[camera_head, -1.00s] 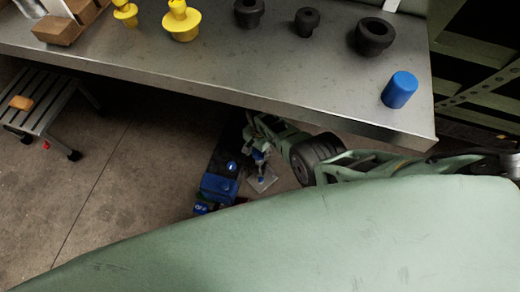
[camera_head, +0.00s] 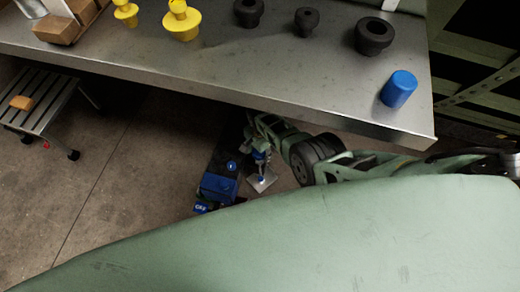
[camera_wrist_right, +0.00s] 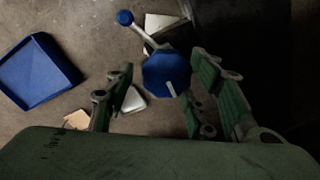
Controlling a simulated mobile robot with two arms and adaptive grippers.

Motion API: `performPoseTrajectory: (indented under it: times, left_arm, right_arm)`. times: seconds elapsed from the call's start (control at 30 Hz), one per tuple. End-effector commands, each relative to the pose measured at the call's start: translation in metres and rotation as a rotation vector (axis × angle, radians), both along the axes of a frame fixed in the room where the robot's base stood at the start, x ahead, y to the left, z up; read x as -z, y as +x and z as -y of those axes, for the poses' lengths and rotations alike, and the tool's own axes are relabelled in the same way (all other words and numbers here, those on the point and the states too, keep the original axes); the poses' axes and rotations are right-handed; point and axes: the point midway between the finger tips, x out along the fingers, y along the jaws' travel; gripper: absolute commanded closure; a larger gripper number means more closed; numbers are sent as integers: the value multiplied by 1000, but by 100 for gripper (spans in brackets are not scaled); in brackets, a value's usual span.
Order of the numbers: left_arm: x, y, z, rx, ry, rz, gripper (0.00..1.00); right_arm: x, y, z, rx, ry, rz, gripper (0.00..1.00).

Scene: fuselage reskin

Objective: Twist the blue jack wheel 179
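The blue jack wheel (camera_wrist_right: 166,73) is a many-sided blue disc with a pale mark, in the middle of the right wrist view. A metal rod with a blue knob (camera_wrist_right: 125,18) extends from behind it to the upper left. My right gripper (camera_wrist_right: 160,97) has its fingers spread on the left and right of the wheel, with a visible gap on the left; contact on the right is unclear. In the head view, my right gripper (camera_head: 259,126) reaches under the table edge above the small jack, whose pale base plate (camera_head: 262,181) is on the floor. My left gripper is out of view.
A metal table (camera_head: 250,85) overhangs the area, bearing yellow and black parts and a blue cylinder (camera_head: 399,89). A blue tray (camera_wrist_right: 37,72) lies on the floor left of the wheel. A slatted step (camera_head: 42,98) stands farther left, with open floor between.

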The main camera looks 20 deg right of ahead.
Motion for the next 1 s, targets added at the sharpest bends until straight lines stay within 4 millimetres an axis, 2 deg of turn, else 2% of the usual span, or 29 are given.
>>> performPoseTrajectory:
  times: [0.3,0.53,0.87,1.0]
  left_arm:
    - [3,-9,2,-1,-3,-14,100]
    - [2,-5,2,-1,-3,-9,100]
    - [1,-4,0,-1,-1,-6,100]
    - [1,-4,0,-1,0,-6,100]
  right_arm:
    - [-1,2,-1,0,2,5,44]
    - [-5,2,-2,0,4,6,44]
    - [-33,1,-2,1,4,7,44]
    - [-52,3,-1,1,4,8,44]
